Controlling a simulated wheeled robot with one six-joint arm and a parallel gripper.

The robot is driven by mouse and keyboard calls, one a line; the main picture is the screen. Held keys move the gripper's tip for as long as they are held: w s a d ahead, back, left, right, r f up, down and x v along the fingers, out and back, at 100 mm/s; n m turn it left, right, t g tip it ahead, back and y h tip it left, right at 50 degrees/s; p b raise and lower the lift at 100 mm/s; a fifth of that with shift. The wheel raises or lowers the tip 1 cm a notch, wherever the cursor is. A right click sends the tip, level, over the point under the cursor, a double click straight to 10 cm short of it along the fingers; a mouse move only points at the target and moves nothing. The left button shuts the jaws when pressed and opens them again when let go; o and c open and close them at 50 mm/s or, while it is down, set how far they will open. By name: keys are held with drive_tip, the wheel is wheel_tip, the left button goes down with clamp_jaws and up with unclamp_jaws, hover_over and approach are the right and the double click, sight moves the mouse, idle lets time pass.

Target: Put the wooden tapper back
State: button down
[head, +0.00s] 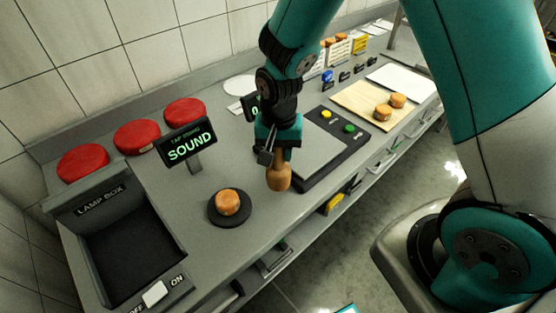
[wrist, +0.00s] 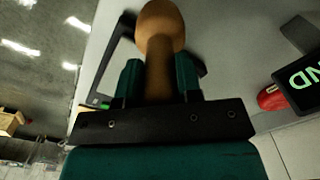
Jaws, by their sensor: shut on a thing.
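The wooden tapper (head: 279,178) has a rounded tan head and hangs head down from my gripper (head: 272,154). In the wrist view my gripper (wrist: 160,82) has its two teal fingers on either side of the tapper's handle, and the tapper's head (wrist: 161,25) sticks out beyond them. The gripper is shut on the handle. In the head view the tapper appears in front of the left edge of the grey-plated scale; whether it touches anything below cannot be told.
A small cheese wheel (head: 228,202) sits on a round black pad (head: 214,213) left of the tapper. A SOUND sign (head: 188,143), red wheels (head: 137,136) and a lamp box (head: 130,250) lie further left. A wooden board (head: 361,106) with two small cheeses stands right.

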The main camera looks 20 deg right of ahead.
sight(278, 165)
drive_tip(key=shift+f+p, duration=0.35)
drive_tip(key=shift+f, duration=1.75)
drive_tip(key=shift+f, duration=0.1)
drive_tip(key=c, duration=0.8)
unclamp_jaws()
wheel_tip(278, 165, up, 12)
drive_tip(key=b, duration=0.2)
drive_tip(key=shift+a+b, duration=0.1)
drive_tip(key=shift+b, duration=0.3)
drive_tip(key=s+a+r+n+y, duration=0.1)
drive_tip(key=s+r+n, duration=0.2)
drive_tip(key=s, duration=0.3)
drive_tip(key=s+a+r+n+y, duration=0.1)
drive_tip(key=s+a+r+n, duration=0.1)
drive_tip(key=s+r+n, duration=0.2)
drive_tip(key=s+a+r+n+y, duration=0.1)
drive_tip(key=s+r+n, duration=0.3)
drive_tip(key=s, duration=0.4)
drive_tip(key=shift+s+a+r+n+y, duration=0.25)
drive_tip(key=shift+s+n+y, duration=0.1)
drive_tip(key=shift+n+y, duration=0.35)
